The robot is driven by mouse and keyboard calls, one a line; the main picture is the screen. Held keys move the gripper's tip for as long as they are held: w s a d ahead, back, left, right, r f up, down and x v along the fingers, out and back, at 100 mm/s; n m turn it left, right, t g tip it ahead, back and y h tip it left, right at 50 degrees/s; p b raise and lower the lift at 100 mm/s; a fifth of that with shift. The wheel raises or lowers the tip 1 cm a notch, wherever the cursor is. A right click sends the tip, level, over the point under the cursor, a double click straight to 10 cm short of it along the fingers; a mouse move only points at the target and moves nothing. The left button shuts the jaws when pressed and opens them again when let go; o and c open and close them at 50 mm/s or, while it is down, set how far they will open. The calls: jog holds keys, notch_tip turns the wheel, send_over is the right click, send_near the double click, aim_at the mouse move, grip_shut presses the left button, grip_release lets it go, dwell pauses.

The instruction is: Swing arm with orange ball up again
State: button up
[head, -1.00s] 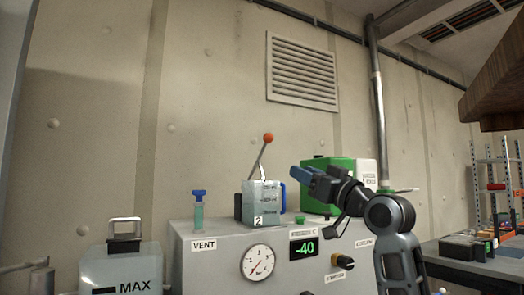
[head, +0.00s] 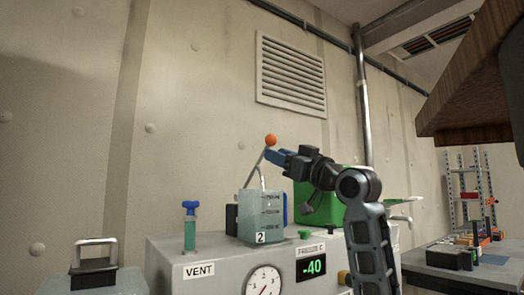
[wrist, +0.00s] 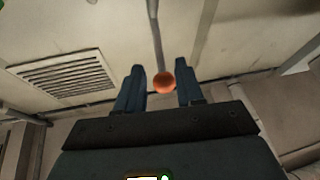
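The arm with the orange ball (head: 270,140) rises at a tilt behind the clear container marked 2 (head: 262,215), leaning to the right toward its top. My gripper (head: 272,156) is just beside the ball in the head view, its blue fingers pointing left. In the wrist view the ball (wrist: 164,82) shows between the two spread fingertips, nearer the right one. The gripper (wrist: 160,85) is open; no contact with the ball is visible. The lower end of the arm is hidden behind the container.
A grey cabinet (head: 220,262) bears the container, a blue-topped green vent valve (head: 190,225), a dial (head: 264,284) and a display reading -40 (head: 311,267). A green box (head: 318,203) stands behind my arm. Dark wood (head: 470,75) overhangs at upper right.

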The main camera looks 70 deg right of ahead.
aim_at(266, 147)
jog(key=p+x, duration=0.1)
jog(key=x, duration=0.4)
jog(key=shift+w+d+r, duration=0.1)
jog(key=shift+w, duration=0.2)
jog(key=shift+c, duration=0.3)
grip_shut()
